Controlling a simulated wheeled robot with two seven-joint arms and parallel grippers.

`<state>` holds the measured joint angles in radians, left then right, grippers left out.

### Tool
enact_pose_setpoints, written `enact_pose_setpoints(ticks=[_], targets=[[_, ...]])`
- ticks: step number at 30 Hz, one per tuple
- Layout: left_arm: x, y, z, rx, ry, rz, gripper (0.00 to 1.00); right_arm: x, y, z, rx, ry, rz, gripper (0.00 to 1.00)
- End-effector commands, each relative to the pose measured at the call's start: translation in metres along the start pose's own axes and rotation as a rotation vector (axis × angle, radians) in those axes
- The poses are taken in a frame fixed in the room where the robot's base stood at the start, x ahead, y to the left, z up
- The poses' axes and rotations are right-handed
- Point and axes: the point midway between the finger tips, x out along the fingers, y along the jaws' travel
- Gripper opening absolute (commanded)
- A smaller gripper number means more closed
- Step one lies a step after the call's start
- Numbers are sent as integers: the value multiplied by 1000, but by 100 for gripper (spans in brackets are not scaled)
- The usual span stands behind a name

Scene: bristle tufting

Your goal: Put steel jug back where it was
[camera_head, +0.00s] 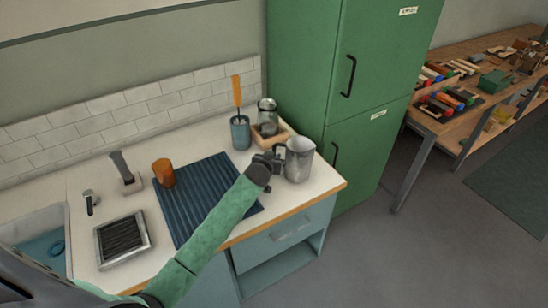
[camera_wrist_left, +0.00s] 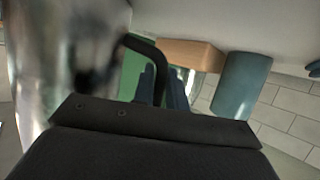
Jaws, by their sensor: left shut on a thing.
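The steel jug (camera_head: 299,160) is upright at the right end of the counter, in front of the green cabinet. Whether its base touches the counter I cannot tell. My left gripper (camera_head: 277,157) is at the jug's left side, shut on its handle. In the left wrist view the jug's shiny wall (camera_wrist_left: 40,60) fills the left side, and its dark handle (camera_wrist_left: 150,48) curves down to my gripper fingers (camera_wrist_left: 162,88). My right gripper is out of view.
Close behind the jug are a wooden tray (camera_head: 284,134) with a glass jar (camera_head: 267,114) and a blue cup (camera_head: 240,134) holding an orange-handled tool. A ribbed blue mat (camera_head: 195,190), an orange cup (camera_head: 163,173) and a sink (camera_head: 35,235) lie left. The counter's front-right edge is near.

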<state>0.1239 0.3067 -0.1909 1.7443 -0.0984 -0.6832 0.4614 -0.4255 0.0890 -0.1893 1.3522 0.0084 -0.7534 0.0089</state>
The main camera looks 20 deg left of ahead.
Motion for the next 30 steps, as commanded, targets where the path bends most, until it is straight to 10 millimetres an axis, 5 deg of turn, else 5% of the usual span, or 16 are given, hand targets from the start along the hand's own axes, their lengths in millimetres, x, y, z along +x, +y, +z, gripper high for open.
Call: enact_pose_setpoints(ticks=[2,3,6,19,30], targets=[[1,0,1,-1,1,0,0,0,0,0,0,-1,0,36],[1,0,2,0,0,0,20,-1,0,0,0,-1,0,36],[1,0,2,0,0,0,36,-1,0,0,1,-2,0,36],[-8,0,2,0,-1,0,36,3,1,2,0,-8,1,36],[-75,0,3,0,0,0,36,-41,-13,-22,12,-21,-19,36]])
